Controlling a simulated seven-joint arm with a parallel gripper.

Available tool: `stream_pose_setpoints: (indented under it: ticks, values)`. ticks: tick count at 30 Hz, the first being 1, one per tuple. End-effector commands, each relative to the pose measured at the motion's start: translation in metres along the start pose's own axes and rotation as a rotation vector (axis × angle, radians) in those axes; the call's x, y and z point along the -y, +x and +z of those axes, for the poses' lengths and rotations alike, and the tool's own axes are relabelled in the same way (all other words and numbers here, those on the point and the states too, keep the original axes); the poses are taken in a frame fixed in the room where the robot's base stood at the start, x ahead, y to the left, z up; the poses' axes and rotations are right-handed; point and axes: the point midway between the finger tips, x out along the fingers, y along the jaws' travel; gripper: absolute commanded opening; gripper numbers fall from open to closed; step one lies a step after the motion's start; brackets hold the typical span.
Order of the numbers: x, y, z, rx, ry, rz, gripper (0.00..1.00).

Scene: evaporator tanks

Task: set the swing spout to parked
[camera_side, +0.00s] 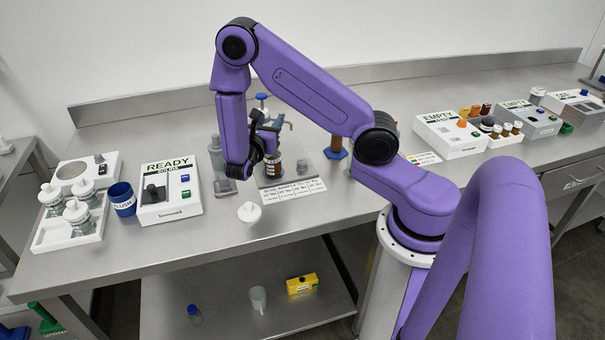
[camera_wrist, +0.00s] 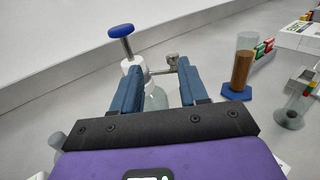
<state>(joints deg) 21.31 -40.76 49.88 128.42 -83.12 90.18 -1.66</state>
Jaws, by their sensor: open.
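The swing spout (camera_wrist: 172,62) is a short metal arm at the white neck of a bottle-top dispenser with a blue knob (camera_wrist: 121,31). In the wrist view the spout reaches right from the neck, between or just beyond my fingertips. In the side view the blue knob (camera_side: 261,97) and the metal spout (camera_side: 286,124) show behind my gripper (camera_side: 268,138). My gripper (camera_wrist: 161,67) is open, its blue fingers pointing at the dispenser. I cannot tell whether a finger touches the spout. The dispenser's glass body (camera_wrist: 156,98) is partly hidden by the fingers.
A brown-filled cylinder on a blue foot (camera_wrist: 241,68) stands close on the right. A brown bottle (camera_side: 275,166) is under my gripper, a grey-clear bottle (camera_side: 217,156) to its left. The READY box (camera_side: 169,196) is further left.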

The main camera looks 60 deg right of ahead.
Motion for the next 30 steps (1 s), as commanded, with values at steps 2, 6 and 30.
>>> stream_pose_setpoints:
  ticks: [2, 6, 30]
  values:
    - [-0.005, -0.003, 0.000, 0.000, 0.004, -0.050, 0.43]
    - [-0.010, -0.005, 0.000, -0.001, 0.003, -0.141, 0.43]
    - [-0.041, -0.120, 0.000, -0.001, 0.000, -0.217, 0.43]
